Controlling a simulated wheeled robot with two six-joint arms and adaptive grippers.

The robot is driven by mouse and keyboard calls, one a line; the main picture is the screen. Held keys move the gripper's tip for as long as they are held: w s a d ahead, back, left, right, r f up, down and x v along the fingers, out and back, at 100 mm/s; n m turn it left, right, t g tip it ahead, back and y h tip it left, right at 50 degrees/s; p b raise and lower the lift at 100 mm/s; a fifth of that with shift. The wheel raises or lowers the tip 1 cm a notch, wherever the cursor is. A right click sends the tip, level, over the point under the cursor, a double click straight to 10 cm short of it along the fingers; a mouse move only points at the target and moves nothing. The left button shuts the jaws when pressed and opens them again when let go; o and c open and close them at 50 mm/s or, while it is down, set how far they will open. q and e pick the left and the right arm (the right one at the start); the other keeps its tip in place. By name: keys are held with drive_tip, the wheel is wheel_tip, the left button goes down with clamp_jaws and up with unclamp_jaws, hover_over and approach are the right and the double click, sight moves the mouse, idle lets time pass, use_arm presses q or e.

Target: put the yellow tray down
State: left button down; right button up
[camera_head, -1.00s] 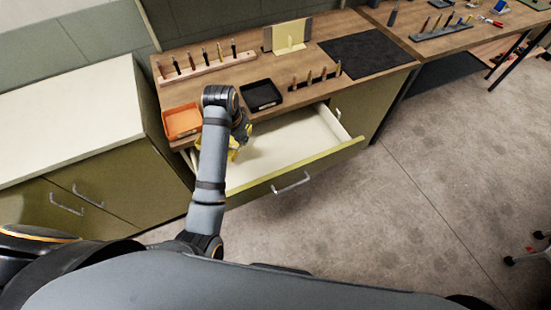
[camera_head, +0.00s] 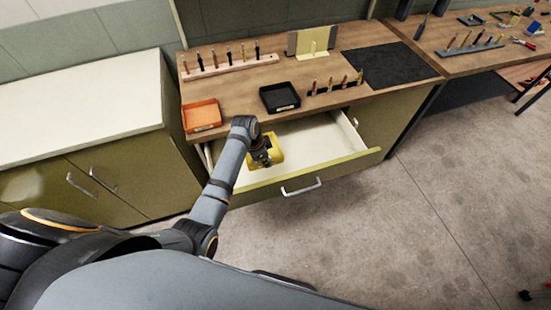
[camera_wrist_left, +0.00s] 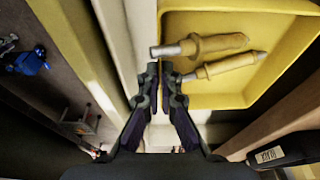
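The yellow tray (camera_head: 277,147) is at the open drawer's left part in the head view. In the left wrist view, the yellow tray (camera_wrist_left: 284,93) holds two pointed yellow-and-metal tools (camera_wrist_left: 205,45). My left gripper (camera_wrist_left: 160,72) has its fingers close together on either side of the tray's wall, gripping it. In the head view, my left gripper (camera_head: 262,155) partly covers the tray. I cannot tell whether the tray's underside touches the drawer floor. My right gripper is not in view.
The open drawer (camera_head: 318,140) has bare floor right of the tray. On the bench above are an orange tray (camera_head: 202,116), a black tray (camera_head: 280,98), tool racks (camera_head: 230,67) and a dark mat (camera_head: 395,64). A white-topped cabinet (camera_head: 80,105) stands left.

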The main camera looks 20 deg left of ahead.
use_arm(q)
drive_tip(key=x, duration=0.3)
drive_tip(key=shift+s+a+f, duration=0.2)
drive_tip(key=shift+a+f, duration=0.1)
drive_tip(key=x, duration=0.4)
drive_tip(key=shift+s+a+f, duration=0.15)
drive_tip(key=shift+s+a, duration=0.15)
drive_tip(key=shift+a, duration=0.05)
drive_tip(key=c, duration=1.5)
unclamp_jaws()
drive_tip(key=v, duration=1.2)
drive_tip(key=shift+s, duration=0.1)
